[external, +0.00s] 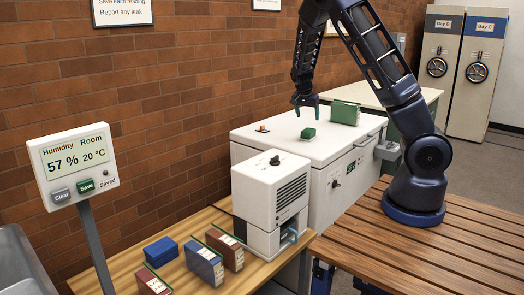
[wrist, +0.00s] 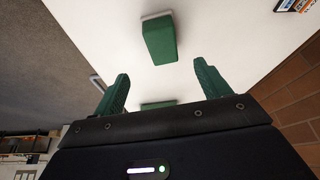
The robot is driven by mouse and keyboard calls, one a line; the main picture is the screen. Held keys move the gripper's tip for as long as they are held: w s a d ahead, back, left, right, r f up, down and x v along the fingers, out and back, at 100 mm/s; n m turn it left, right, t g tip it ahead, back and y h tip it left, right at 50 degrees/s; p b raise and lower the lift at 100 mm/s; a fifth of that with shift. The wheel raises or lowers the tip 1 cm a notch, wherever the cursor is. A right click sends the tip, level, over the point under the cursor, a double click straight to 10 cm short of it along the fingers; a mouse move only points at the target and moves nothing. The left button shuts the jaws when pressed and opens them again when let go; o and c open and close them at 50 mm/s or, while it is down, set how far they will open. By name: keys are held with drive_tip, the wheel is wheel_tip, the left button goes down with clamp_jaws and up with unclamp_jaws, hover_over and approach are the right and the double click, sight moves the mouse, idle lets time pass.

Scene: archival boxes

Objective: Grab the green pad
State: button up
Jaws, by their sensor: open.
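A small green block, which looks like the green pad (external: 308,133), lies on the white top of a chest. In the wrist view the green pad (wrist: 160,40) shows as a longer block with a pale edge, ahead of the fingertips. My gripper (external: 305,104) is open and empty, pointing down above the chest top, over and slightly behind the pad. In the wrist view my gripper (wrist: 160,78) has its two green fingers apart, with bare white surface between them. Another green thing (wrist: 157,105) shows lower between the fingers, partly hidden by my gripper.
A larger green box (external: 345,113) stands at the far right of the chest top (external: 270,141). A small orange-red item (external: 262,128) sits near its left end. A white device (external: 270,190) stands in front. The brick wall (external: 130,80) runs close behind.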

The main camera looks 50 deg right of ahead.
sight(308, 130)
drive_tip(key=x, duration=0.4)
drive_tip(key=shift+d+f, duration=0.1)
drive_tip(key=shift+f, duration=0.05)
drive_tip(key=shift+w+x, duration=0.15)
drive_tip(key=shift+x, duration=1.4)
drive_tip(key=shift+w+x, duration=0.1)
drive_tip(key=shift+x, duration=1.45)
drive_tip(key=c, duration=1)
drive_tip(key=shift+c, duration=0.2)
